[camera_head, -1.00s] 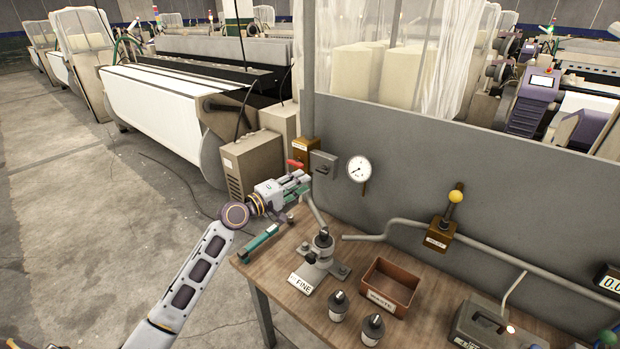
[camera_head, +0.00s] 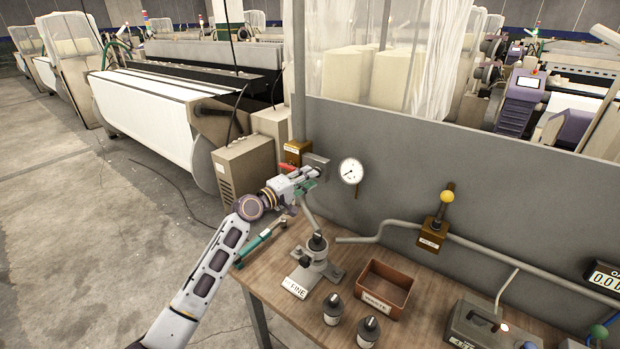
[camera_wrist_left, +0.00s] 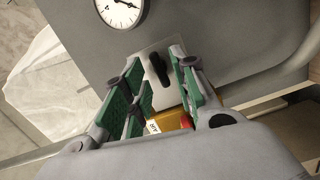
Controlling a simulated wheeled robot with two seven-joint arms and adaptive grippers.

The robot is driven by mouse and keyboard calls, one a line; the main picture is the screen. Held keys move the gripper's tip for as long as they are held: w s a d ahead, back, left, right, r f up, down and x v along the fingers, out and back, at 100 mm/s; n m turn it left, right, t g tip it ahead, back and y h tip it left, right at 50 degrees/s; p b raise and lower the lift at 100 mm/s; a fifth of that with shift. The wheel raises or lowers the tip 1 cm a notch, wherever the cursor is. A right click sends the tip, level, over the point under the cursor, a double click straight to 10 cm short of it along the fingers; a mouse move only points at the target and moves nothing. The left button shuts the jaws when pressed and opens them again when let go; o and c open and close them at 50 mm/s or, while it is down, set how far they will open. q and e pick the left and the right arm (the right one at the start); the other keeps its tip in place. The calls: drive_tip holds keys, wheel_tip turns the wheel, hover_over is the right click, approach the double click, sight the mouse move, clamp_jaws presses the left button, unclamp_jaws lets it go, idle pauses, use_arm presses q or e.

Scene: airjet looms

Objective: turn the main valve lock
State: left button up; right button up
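A small grey box (camera_head: 315,163) is on the grey panel, left of the round gauge (camera_head: 351,171). In the left wrist view its light plate (camera_wrist_left: 172,92) carries a dark elongated knob (camera_wrist_left: 159,69), which I take to be the main valve lock. My left gripper (camera_head: 314,178) is close in front of the box, which hides the knob in the head view. In the left wrist view its green-padded fingers (camera_wrist_left: 158,82) are apart, with the knob between their tips; I see no contact. My right gripper is not in view.
A brass box (camera_head: 297,150) with a red handle (camera_head: 289,166) adjoins on the left. The wooden bench (camera_head: 275,283) below holds a fixture (camera_head: 316,262), an orange-brown tray (camera_head: 386,288) and two dark-topped weights.

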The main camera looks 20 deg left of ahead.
use_arm(q)
drive_tip(key=shift+w+d, duration=0.25)
drive_tip(key=shift+w, duration=0.3)
clamp_jaws()
idle(0.4)
